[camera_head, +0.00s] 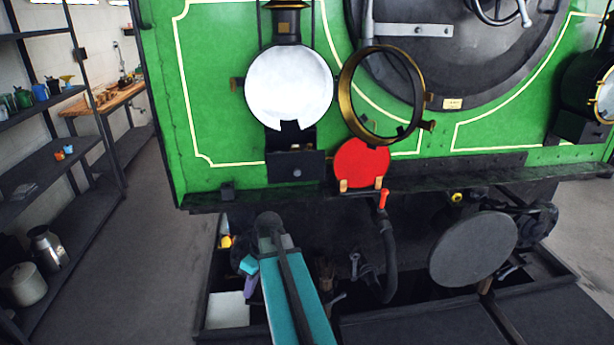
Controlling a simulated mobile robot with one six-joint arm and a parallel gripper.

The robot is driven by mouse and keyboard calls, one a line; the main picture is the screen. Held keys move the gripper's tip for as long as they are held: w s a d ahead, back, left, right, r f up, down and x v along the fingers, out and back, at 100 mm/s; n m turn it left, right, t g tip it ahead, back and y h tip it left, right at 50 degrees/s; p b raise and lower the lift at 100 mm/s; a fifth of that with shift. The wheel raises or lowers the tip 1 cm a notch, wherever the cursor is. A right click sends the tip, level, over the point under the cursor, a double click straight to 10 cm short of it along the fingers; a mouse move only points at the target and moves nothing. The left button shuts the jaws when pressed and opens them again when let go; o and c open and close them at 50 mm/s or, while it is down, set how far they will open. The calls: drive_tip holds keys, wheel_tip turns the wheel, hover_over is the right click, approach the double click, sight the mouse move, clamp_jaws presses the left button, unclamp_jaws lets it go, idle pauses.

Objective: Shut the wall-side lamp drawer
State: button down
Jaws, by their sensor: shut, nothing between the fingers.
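The lamp on the side nearer the wall and shelves (290,88) has a round white face and a black chimney. It is mounted on the green front of the tram. Its drawer (297,168) is a black box with a small round knob, below the white face. The drawer front appears to stand out from the lamp body, with some of its top showing. How far it is out is hard to tell. My teal arm is low in front of the tram, below the drawer and apart from it. I cannot make out my gripper's fingers.
A brass ring door (345,98) hangs open right of the lamp face. A red disc (361,163) stands in wooden clips beside the drawer. A red-handled hose (386,225) and a round buffer (474,249) are below. Shelves (55,165) line the left; the floor between is clear.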

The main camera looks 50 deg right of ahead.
sight(304, 171)
drive_tip(key=s+d+r+n+t+h, duration=0.1)
drive_tip(key=d+r+t, duration=0.1)
drive_tip(key=d+r, duration=0.7)
drive_tip(key=s+d+r+n+t, duration=0.15)
drive_tip(key=d+r, duration=0.35)
drive_tip(key=r, duration=0.7)
drive_tip(key=s+d+r+n+t+h, duration=0.1)
drive_tip(key=s+d+r, duration=0.2)
drive_tip(key=r, duration=0.6)
drive_tip(key=s+d+r+n+t, duration=0.1)
drive_tip(key=s+r, duration=0.4)
drive_tip(key=r, duration=0.5)
drive_tip(key=shift+s+d+n+h+p, duration=0.4)
drive_tip(key=shift+d+n+p, duration=0.05)
drive_tip(key=shift+d, duration=0.75)
drive_tip(key=w+f+p, duration=0.1)
drive_tip(key=w+f, duration=0.1)
drive_tip(key=w, duration=0.1)
drive_tip(key=w+d+f+p, duration=0.1)
drive_tip(key=w+f+p, duration=0.1)
drive_tip(key=w+f, duration=0.1)
drive_tip(key=w+d+f+p, duration=0.1)
drive_tip(key=w+f+p, duration=0.1)
drive_tip(key=w, duration=0.1)
drive_tip(key=shift+w+d+f, duration=0.2)
drive_tip(key=shift+d, duration=0.1)
